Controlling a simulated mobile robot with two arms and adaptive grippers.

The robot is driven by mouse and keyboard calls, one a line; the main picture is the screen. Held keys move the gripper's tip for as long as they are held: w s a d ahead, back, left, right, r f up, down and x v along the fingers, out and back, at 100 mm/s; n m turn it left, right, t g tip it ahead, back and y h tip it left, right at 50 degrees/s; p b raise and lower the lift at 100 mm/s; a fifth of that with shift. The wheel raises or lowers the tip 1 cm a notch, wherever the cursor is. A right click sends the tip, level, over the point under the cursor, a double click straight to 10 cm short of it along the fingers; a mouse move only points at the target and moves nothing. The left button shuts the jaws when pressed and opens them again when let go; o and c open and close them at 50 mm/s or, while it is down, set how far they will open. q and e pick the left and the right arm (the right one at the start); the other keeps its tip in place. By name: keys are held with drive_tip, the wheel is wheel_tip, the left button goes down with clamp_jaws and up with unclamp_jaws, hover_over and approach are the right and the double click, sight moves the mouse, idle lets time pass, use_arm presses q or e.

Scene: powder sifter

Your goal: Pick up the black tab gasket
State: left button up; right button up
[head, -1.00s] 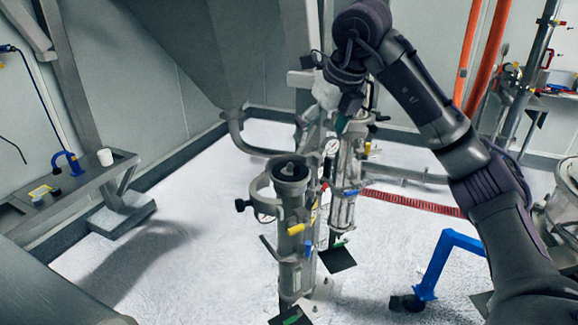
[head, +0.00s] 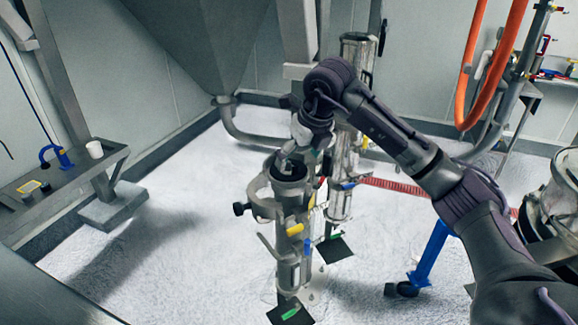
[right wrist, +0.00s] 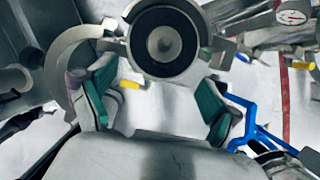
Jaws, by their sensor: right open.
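A black ring (right wrist: 146,26) sits inside the round open top of the grey metal cylinder (right wrist: 176,68), around a grey centre. I cannot tell for certain whether it is the black tab gasket. In the head view the cylinder top (head: 291,182) is dark inside and partly hidden by my right gripper (head: 287,153). In the right wrist view my right gripper (right wrist: 157,103) is open, with green-padded fingers spread wide. Nothing is between them, and the cylinder top is just beyond the fingertips. My left gripper is not in view.
A second upright column (head: 341,205) stands close behind the cylinder. Yellow (head: 295,230) and blue handles stick out. A black plate (head: 334,249) lies near the base. A blue frame (head: 431,254) stands at right.

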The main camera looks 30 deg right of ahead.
sight(295, 170)
drive_tip(key=p+x, duration=0.1)
drive_tip(key=x, duration=0.2)
drive_tip(key=shift+d+f, duration=0.1)
drive_tip(key=shift+f, duration=0.05)
drive_tip(key=shift+w+f, duration=0.1)
drive_tip(key=shift+f, duration=0.1)
drive_tip(key=shift+c, duration=0.9)
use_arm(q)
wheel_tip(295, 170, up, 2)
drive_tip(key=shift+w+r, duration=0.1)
use_arm(e)
clamp_jaws()
